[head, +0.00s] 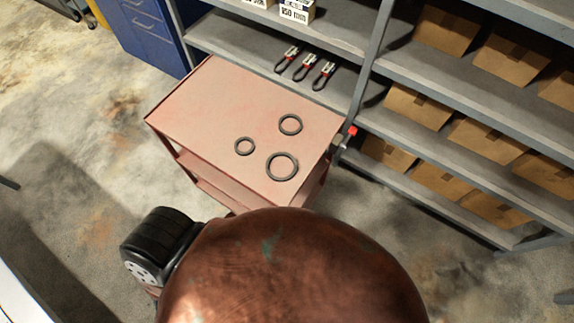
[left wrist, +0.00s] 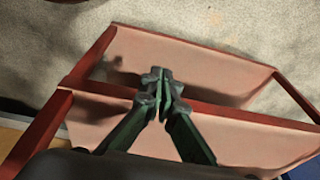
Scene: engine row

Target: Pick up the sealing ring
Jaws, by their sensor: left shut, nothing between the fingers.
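Three dark rings lie flat and apart on the top of a pinkish-red cart (head: 205,105) in the head view. They are a large ring (head: 269,167) at the front, a medium ring (head: 281,126) behind it and a small ring (head: 236,147) to the left. Which one is the sealing ring I cannot tell. My left gripper (left wrist: 160,82) is shut and empty in the left wrist view, in front of pink panels with red frame bars. No ring shows in that view. My left gripper is not visible in the head view, and my right gripper is in neither view.
Grey shelves (head: 450,82) with cardboard boxes (head: 510,58) stand behind and right of the cart. Several small red-and-black items (head: 304,68) lie on a shelf. A blue cabinet (head: 150,30) stands at the back left. The floor left of the cart is clear.

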